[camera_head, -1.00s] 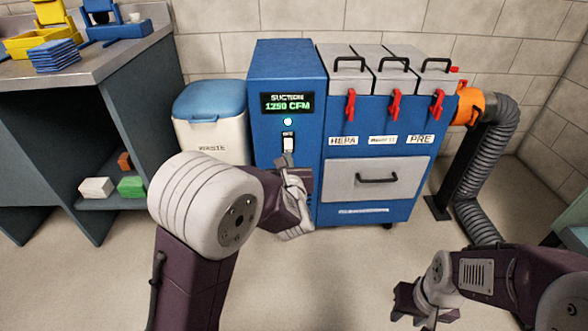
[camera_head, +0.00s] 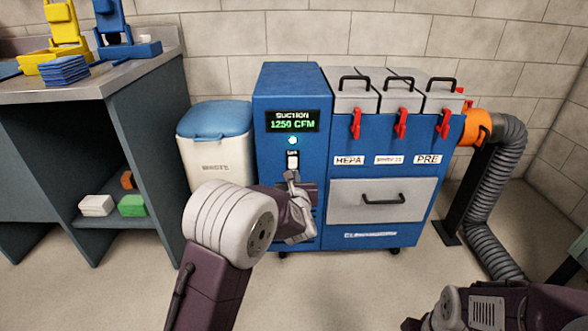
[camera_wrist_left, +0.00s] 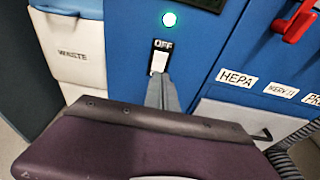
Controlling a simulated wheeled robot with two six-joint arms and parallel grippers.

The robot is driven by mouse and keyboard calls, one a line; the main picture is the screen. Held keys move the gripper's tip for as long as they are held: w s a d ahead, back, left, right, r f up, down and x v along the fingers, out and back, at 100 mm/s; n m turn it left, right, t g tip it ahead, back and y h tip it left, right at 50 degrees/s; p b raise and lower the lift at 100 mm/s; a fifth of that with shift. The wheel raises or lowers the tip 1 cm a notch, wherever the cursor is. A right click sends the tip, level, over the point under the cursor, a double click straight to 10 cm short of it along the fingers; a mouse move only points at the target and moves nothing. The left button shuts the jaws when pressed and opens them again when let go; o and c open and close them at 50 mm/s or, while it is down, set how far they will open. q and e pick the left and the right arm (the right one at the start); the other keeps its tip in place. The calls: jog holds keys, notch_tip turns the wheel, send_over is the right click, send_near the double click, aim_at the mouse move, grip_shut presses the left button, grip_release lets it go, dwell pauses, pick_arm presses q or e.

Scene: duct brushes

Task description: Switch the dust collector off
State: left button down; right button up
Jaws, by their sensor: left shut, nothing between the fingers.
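The dust collector (camera_head: 290,85) is a blue cabinet with a green display (camera_head: 292,121) reading "SUCTION 1250 CFM". Below the display a round light (camera_head: 292,141) glows green. Under it is a white rocker switch (camera_head: 292,160); the wrist view shows the switch (camera_wrist_left: 160,61) with "OFF" printed above it. My left gripper (camera_head: 291,177) is shut and empty, its fingertips just below the switch. In the wrist view the fingertips (camera_wrist_left: 161,78) overlap the switch's lower edge; I cannot tell whether they touch. My right arm shows at the lower right, with its fingertips out of frame.
A white waste bin (camera_head: 215,160) with a blue lid stands left of the collector. A workbench (camera_head: 110,92) is farther left. A grey hose (camera_head: 490,190) runs down on the right from an orange fitting (camera_head: 474,128). The floor in front is clear.

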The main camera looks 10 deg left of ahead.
aim_at(294, 161)
pick_arm(q)
jog(key=x, duration=0.3)
jog(key=b+x, duration=0.1)
jog(key=x, duration=0.1)
jog(key=shift+r, duration=0.3)
jog(key=shift+w+a+r, duration=0.15)
jog(key=shift+w+a, duration=0.05)
jog(key=shift+w, duration=0.5)
